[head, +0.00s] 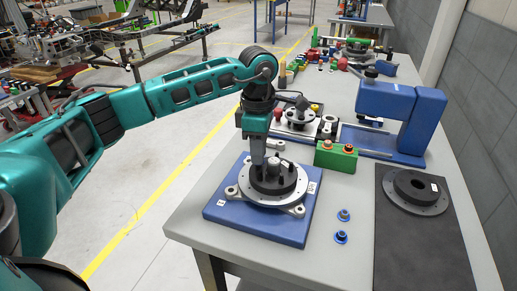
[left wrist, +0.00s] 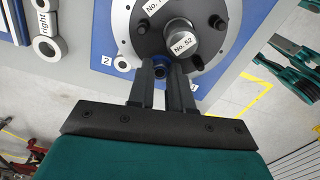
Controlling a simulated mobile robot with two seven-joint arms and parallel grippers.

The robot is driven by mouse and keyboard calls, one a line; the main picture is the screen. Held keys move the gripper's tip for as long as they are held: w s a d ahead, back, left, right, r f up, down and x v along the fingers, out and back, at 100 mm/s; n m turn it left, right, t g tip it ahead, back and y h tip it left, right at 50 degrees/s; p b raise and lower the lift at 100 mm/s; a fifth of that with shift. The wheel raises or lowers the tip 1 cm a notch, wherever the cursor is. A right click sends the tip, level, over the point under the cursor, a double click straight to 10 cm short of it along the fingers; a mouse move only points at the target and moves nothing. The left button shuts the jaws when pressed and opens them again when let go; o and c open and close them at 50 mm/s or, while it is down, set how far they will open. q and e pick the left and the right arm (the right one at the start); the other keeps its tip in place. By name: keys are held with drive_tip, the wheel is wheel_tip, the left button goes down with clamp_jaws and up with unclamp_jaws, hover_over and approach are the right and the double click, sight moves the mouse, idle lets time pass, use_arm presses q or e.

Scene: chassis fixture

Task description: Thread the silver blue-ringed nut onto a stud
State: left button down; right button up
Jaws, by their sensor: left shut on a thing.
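My left gripper (head: 258,165) points down at the near-left side of the black hub (head: 273,185) on the fixture. In the left wrist view its two fingers (left wrist: 161,78) are shut on a small blue-ringed nut (left wrist: 160,64) at the hub's edge. Studs show on the hub around the central silver post (left wrist: 180,36), one beside the right finger (left wrist: 195,61) and another farther up (left wrist: 216,22). Whether the held nut sits on a stud is hidden by the fingers. Two more blue-ringed nuts lie on the table, a far one (head: 344,215) and a near one (head: 341,237). My right gripper is out of view.
The fixture stands on a blue plate (head: 222,208) at the table's left edge. A green block (head: 336,158) with orange-ringed nuts stands behind it. A blue machine (head: 414,115) stands at the back right. A black flanged part (head: 440,207) lies on the dark mat (head: 415,255).

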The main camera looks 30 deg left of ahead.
use_arm(q)
drive_tip(key=shift+m, duration=1.4)
drive_tip(key=shift+f, duration=0.1)
drive_tip(key=shift+m+b, duration=0.45)
drive_tip(key=shift+m, duration=1.25)
drive_tip(key=m, duration=0.3)
drive_tip(key=shift+b, duration=0.35)
